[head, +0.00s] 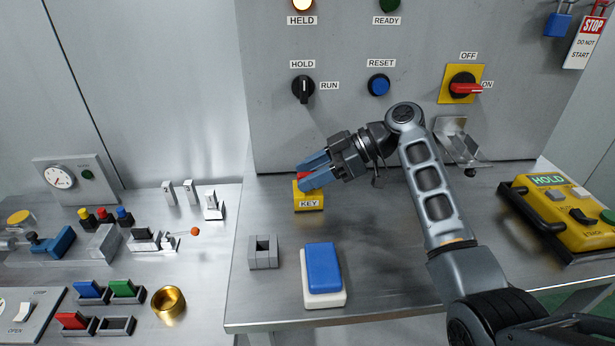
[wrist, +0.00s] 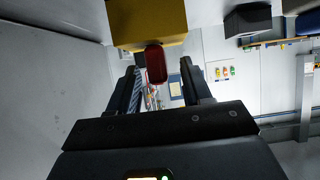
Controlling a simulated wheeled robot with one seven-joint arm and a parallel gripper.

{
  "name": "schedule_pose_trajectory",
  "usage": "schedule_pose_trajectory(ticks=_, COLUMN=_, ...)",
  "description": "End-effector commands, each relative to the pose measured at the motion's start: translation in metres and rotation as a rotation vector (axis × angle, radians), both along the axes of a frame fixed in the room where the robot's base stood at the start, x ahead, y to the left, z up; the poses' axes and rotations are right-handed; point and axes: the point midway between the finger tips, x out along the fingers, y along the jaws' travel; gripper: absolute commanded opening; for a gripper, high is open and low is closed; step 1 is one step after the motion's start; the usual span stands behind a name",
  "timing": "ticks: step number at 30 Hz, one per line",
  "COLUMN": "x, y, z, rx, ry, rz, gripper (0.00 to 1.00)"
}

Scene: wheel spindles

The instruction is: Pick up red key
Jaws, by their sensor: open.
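The red key (wrist: 155,64) stands out of a yellow block in the wrist view, between the two fingers of my gripper. In the head view only a little of the red key (head: 303,175) shows between the blue fingers. The yellow block labelled KEY (head: 309,198) sits on the metal table; it also shows at the top of the wrist view (wrist: 150,22). My gripper (head: 312,175) is open around the key, with a finger on each side. In the wrist view my gripper (wrist: 160,72) shows gaps beside the key.
A grey block (head: 263,252) and a blue-and-white box (head: 323,275) stand nearer on the table. A yellow HOLD pendant (head: 560,215) lies at the right. A panel with a HOLD/RUN switch (head: 303,89) rises behind. The table between block and pendant is mostly clear under my arm.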

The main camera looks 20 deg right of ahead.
Motion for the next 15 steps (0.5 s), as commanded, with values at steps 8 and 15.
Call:
schedule_pose_trajectory(ticks=8, x=0.0020, y=0.0058, z=-0.0037, rx=0.000, ry=0.000, rz=-0.001, gripper=0.49)
schedule_pose_trajectory(ticks=15, x=0.0019, y=0.0057, z=-0.0034, rx=0.000, ry=0.000, rz=-0.001, gripper=0.31)
